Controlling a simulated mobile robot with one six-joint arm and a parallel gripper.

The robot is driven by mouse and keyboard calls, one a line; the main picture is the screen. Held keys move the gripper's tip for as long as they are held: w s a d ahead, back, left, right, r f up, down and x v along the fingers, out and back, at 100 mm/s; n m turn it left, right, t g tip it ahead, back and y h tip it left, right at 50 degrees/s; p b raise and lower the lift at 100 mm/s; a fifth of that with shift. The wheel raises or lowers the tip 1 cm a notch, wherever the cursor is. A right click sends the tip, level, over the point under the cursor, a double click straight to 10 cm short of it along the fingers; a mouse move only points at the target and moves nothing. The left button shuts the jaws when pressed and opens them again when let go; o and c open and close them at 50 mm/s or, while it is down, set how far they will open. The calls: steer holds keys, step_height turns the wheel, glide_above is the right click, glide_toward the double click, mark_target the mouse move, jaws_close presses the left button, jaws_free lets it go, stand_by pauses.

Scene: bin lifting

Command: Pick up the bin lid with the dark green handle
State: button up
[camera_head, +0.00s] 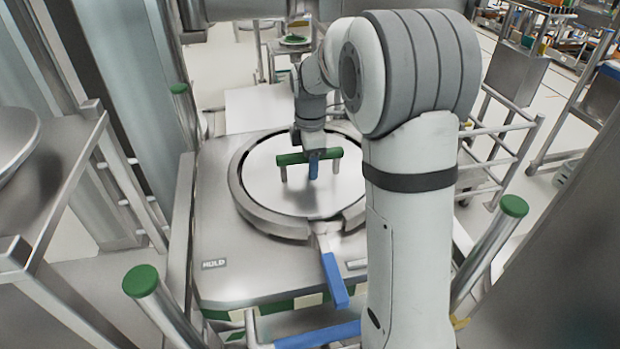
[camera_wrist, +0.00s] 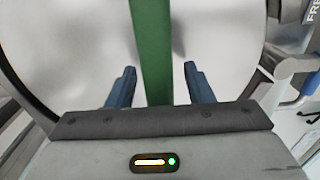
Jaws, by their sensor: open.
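The bin lid (camera_head: 264,190) is a round, light metal disc set in the ring-shaped rim on top of the metal bin. Its dark green handle (camera_head: 290,159) is a bar on two short posts, standing up from the lid. My gripper (camera_head: 314,165) is over the lid at the handle, with its blue fingers pointing down. In the wrist view the green handle (camera_wrist: 152,50) runs between the two open blue fingers (camera_wrist: 155,85), with a gap on each side. The right part of the lid is hidden behind my arm in the head view.
The bin's rim (camera_head: 240,200) surrounds the lid, with a clamp lever with a blue grip (camera_head: 335,280) at the front. Green-capped posts (camera_head: 141,281) stand at the bin's corners. A metal table (camera_head: 50,190) is at left, and a rail cart (camera_head: 495,150) is at right.

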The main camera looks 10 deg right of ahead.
steer(key=shift+f, duration=0.25)
steer(key=shift+c, duration=0.4)
jaws_close()
stand_by(0.4)
stand_by(0.8)
steer(key=shift+w+r, duration=0.1)
steer(key=shift+r, duration=0.05)
